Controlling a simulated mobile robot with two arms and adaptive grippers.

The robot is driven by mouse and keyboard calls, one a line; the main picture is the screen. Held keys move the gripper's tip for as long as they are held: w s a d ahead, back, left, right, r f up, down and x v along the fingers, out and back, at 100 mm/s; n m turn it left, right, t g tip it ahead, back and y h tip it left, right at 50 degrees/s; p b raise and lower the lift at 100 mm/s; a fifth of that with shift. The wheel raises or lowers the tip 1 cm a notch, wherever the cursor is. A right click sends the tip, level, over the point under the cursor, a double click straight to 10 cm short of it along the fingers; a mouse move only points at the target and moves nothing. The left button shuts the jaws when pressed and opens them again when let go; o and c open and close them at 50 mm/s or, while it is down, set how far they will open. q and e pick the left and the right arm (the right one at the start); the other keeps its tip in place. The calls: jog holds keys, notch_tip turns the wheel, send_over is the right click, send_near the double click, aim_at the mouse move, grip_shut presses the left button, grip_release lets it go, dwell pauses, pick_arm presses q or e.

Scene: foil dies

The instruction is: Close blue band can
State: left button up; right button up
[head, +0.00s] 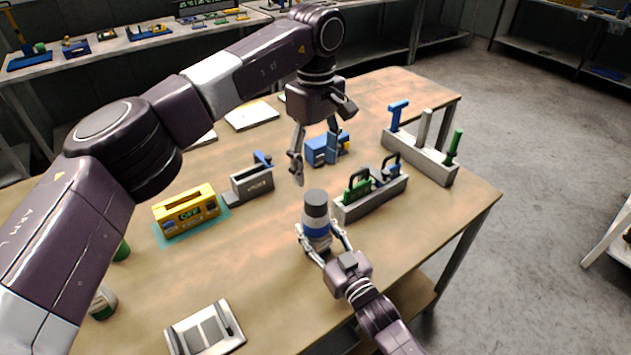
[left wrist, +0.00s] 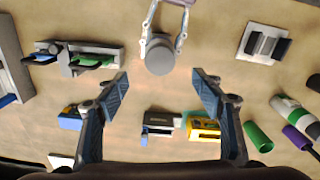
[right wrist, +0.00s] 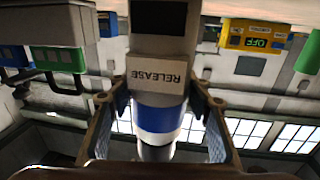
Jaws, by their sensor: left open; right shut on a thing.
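The blue band can (head: 316,230) stands upright over the front middle of the table, pale with a blue band and a dark grey top. I cannot tell how the top is seated. My right gripper (head: 320,243) is shut around the can's body. The blue band also shows between its fingers in the right wrist view (right wrist: 163,118). My left gripper (head: 316,163) is open and empty, above the table behind the can. In the left wrist view, the can's grey top (left wrist: 160,56) lies beyond the open fingertips (left wrist: 160,85), apart from them.
A grey rack with green and blue padlocks (head: 370,200) stands close right of the can. A grey box with a blue lever (head: 252,184) and a yellow box (head: 186,212) stand to the left. A blue box (head: 322,150) is behind. A grey tray (head: 205,330) lies front left.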

pick_arm(q)
notch_tip(320, 180, up, 2)
jog(key=shift+r, duration=0.15)
pick_arm(e)
jog(key=o, duration=1.8)
jog(key=shift+c, duration=0.2)
jog(key=v, duration=1.2)
